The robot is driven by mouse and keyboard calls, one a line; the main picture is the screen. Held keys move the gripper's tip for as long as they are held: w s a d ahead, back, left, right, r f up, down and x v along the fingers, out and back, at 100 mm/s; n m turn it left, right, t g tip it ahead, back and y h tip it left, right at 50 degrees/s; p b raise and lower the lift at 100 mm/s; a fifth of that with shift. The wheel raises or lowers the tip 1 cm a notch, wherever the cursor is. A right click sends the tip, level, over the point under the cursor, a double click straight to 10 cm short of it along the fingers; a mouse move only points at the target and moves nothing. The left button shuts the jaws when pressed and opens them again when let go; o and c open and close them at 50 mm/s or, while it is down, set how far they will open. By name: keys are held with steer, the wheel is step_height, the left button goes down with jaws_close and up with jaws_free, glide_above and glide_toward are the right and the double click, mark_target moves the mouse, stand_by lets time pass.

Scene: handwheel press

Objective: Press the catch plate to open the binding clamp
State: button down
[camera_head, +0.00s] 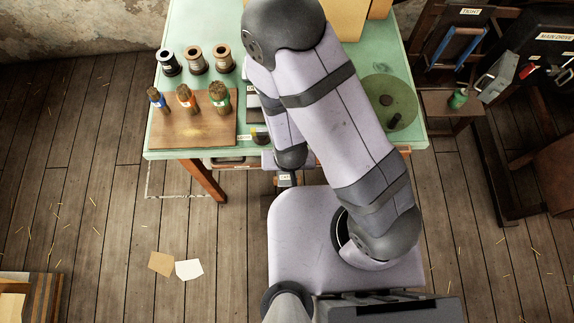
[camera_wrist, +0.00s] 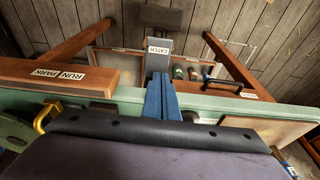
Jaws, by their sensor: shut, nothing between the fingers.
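The catch plate (camera_wrist: 158,46) is a grey plate with a white CATCH label, upper middle in the wrist view. A dark block (camera_wrist: 162,17) is at its far end. In the head view a small labelled part (camera_head: 285,178), apparently this plate, shows just off the table's front edge. My gripper (camera_wrist: 158,76) has blue fingers, shut and empty, with their tips at the plate's near end. I cannot tell whether they touch it. In the head view my arm hides the fingers. I cannot make out the binding clamp for certain.
The green table (camera_head: 300,147) holds spools (camera_head: 197,60) and brushes (camera_head: 187,98) at the left. A wooden bar (camera_wrist: 60,78) labelled RUN and PARK and a yellow hook (camera_wrist: 44,114) are left of my fingers. A black handle (camera_wrist: 222,84) is at the right.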

steer(key=shift+s+f+t, duration=0.15)
steer(key=shift+s+f, duration=0.05)
steer(key=shift+f, duration=0.3)
steer(key=shift+s+f+t, duration=0.15)
steer(key=shift+s+f, duration=0.05)
steer(key=shift+f, duration=0.25)
steer(key=b, duration=0.8)
glide_toward(287, 176)
steer(key=shift+w, duration=0.4)
steer(key=shift+w+f, duration=0.25)
steer(key=shift+p+x, duration=0.4)
steer(key=shift+x, duration=0.55)
steer(key=shift+f+p, duration=0.35)
steer(key=shift+f, duration=1.35)
